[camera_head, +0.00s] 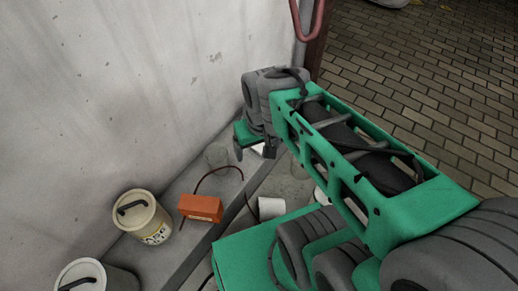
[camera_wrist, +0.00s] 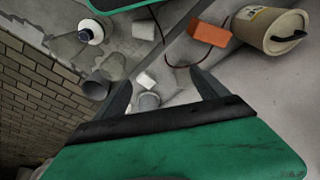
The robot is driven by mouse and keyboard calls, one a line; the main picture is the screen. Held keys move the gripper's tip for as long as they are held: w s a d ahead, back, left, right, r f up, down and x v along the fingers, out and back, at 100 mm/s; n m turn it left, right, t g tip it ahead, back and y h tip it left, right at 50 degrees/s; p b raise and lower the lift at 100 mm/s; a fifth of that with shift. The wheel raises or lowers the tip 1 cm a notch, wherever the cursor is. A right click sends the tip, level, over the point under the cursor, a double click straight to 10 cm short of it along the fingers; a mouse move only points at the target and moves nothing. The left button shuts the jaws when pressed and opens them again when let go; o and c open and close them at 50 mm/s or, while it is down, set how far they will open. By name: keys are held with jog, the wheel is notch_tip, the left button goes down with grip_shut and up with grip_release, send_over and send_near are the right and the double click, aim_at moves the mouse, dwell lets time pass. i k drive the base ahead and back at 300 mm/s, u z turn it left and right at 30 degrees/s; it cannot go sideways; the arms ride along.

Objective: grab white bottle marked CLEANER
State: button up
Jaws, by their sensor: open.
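No label reading CLEANER can be made out in either view. A bottle-like thing (camera_wrist: 90,32) with a white top and dark blue ring shows at the upper left of the wrist view; I cannot tell whether it is the cleaner bottle. My gripper (camera_wrist: 164,82) is open and empty, its two dark fingers apart. A small white block (camera_wrist: 146,80) and a grey cylinder (camera_wrist: 149,101) show between the fingers in the picture, beyond them. In the head view my gripper (camera_head: 254,152) points down near the wall, partly hidden by my arm.
An orange box (camera_head: 200,207) with a dark cable lies on the ledge beside a beige lidded canister (camera_head: 145,217). Another canister (camera_head: 93,276) stands at the lower left. The concrete wall (camera_head: 120,90) bounds the left; brick paving (camera_head: 430,90) is clear.

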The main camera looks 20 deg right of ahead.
aim_at(318, 195)
jog(key=z, duration=0.8)
jog(key=k, duration=0.7)
jog(key=u, duration=1.6)
